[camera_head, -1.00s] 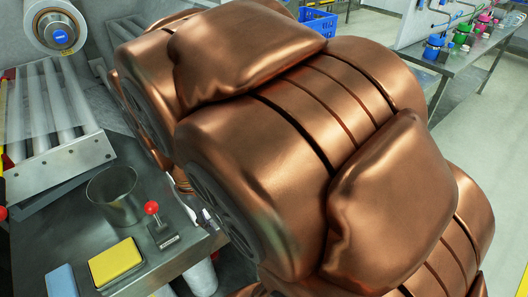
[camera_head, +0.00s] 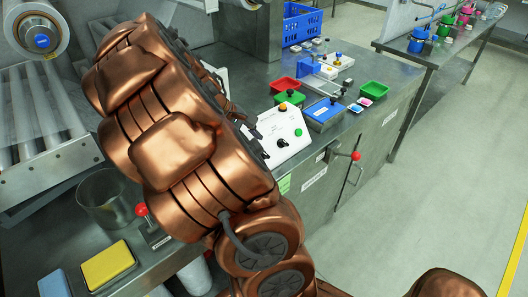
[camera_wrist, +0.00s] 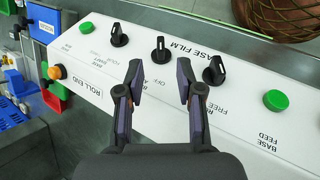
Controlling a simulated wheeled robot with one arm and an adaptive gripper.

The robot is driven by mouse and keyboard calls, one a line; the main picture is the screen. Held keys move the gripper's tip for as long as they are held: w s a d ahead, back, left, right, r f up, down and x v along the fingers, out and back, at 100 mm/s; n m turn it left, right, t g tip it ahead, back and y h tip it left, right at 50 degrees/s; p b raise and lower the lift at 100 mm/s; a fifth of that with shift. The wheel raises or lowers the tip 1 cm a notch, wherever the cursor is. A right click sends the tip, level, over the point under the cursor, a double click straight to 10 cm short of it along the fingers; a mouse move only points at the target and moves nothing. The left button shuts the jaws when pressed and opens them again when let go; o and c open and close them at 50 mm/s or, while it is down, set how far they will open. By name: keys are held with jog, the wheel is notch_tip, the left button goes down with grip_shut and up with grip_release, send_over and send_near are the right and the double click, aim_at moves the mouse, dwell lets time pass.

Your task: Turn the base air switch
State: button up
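A white control box (camera_head: 277,126) stands on the bench in the head view. In the wrist view its sloping white panel (camera_wrist: 85,75) carries three black rotary knobs: a left one (camera_wrist: 119,35), a middle one (camera_wrist: 160,50) and a right one (camera_wrist: 214,72). My gripper (camera_wrist: 158,78) is open, fingers apart and empty. In the picture, the middle knob lies just beyond and between the fingertips; contact is not visible. My arm hides most of the gripper in the head view.
The panel also has a green button (camera_wrist: 276,100) marked BASE FEED, a smaller green button (camera_wrist: 87,28) and an orange button (camera_wrist: 55,72) by ROLL END. A wicker-like round thing (camera_wrist: 282,15) lies beyond.

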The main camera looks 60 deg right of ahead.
aim_at(264, 152)
jog(key=shift+p+x, duration=0.8)
jog(key=shift+x, duration=2.65)
jog(key=shift+a, duration=0.1)
jog(key=shift+c, duration=0.2)
grip_shut()
